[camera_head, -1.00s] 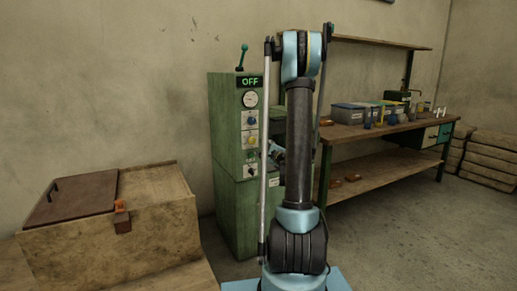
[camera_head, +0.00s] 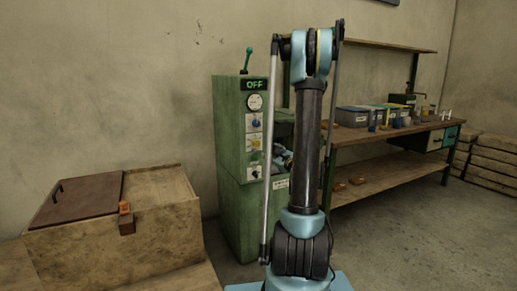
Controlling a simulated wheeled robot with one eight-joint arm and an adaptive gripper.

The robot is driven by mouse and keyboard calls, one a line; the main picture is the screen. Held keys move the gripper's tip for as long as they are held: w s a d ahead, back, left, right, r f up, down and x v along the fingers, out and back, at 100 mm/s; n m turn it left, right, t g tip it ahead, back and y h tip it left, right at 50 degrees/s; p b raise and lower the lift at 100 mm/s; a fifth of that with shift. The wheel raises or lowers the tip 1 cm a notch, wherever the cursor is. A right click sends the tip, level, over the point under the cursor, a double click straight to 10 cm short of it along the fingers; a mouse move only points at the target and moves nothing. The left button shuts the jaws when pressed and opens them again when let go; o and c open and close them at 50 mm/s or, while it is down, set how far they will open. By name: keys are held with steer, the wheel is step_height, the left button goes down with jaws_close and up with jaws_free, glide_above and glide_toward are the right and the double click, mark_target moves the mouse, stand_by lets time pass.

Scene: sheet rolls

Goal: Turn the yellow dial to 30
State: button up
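The yellow dial (camera_head: 255,143) is on a white plate on the front of the green machine (camera_head: 232,175), below a similar blue dial (camera_head: 255,122). It is small, and I cannot read its setting. A display (camera_head: 254,85) above reads OFF in green. My arm stands upright just right of the dials. A blue and dark part, likely the far end of my arm, shows beside the machine front, right of and a little below the yellow dial. The fingers cannot be made out, and I see no contact with the dial.
A round gauge (camera_head: 255,102) sits above the dials and a dark knob (camera_head: 254,172) below. A green-knobbed lever (camera_head: 247,60) tops the machine. A wooden box (camera_head: 120,235) stands left. A workbench (camera_head: 395,130) with bins is at right. Open floor (camera_head: 400,235) lies before it.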

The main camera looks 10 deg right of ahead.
mark_target(257, 144)
steer(key=w+a+m, duration=0.1)
steer(key=w, duration=0.4)
steer(key=w+a+m, duration=0.1)
steer(key=w+a, duration=0.1)
steer(key=w, duration=0.3)
steer(key=w+a, duration=0.2)
steer(key=w, duration=0.2)
steer(key=shift+w+m, duration=0.4)
steer(key=c, duration=1.1)
